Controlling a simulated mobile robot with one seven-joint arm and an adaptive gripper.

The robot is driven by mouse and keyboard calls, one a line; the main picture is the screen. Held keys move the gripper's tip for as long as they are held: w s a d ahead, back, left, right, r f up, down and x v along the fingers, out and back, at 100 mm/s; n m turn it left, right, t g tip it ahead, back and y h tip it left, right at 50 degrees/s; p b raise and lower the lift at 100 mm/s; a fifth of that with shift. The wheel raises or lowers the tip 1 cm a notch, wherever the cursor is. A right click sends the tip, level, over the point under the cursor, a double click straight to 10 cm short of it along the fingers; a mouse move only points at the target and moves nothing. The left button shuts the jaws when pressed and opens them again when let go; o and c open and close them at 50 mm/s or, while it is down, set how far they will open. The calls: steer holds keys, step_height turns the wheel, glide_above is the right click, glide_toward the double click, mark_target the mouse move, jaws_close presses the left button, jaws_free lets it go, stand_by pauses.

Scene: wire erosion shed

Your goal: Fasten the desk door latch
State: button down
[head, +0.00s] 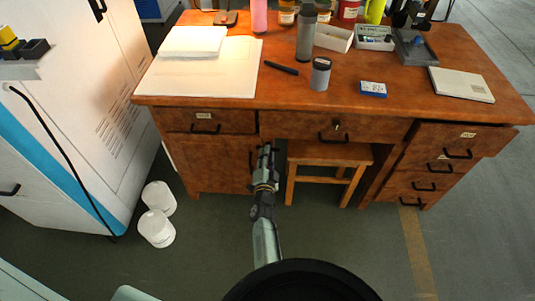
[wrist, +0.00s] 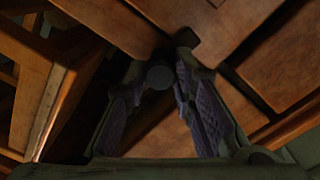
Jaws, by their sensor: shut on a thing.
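The brown wooden desk (head: 230,89) stands ahead of me. Its door (head: 208,167) is at the lower left, below a drawer, and looks about flush with the front. My gripper (head: 266,160) reaches to the door's right edge and covers the latch area in the head view. In the wrist view, my gripper (wrist: 168,72) has its purple-padded fingers on either side of a small dark round knob, the door latch (wrist: 160,76). It is shut on this latch. The latch's exact turn is too dark to tell.
A wooden stool (head: 328,156) stands under the desk, just right of my gripper. Drawers with black handles (head: 424,186) are at the right. Two white buckets (head: 157,228) stand on the floor at the left, by a white machine (head: 95,80). Open floor lies in front.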

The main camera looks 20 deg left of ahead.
steer(key=shift+w+r+n, duration=0.1)
steer(key=shift+r+n, duration=0.1)
steer(key=shift+n, duration=0.4)
steer(key=c, duration=1.3)
jaws_free()
steer(key=shift+f, duration=0.15)
steer(key=v, duration=0.7)
steer(key=shift+s+d, duration=0.1)
steer(key=shift+s, duration=0.25)
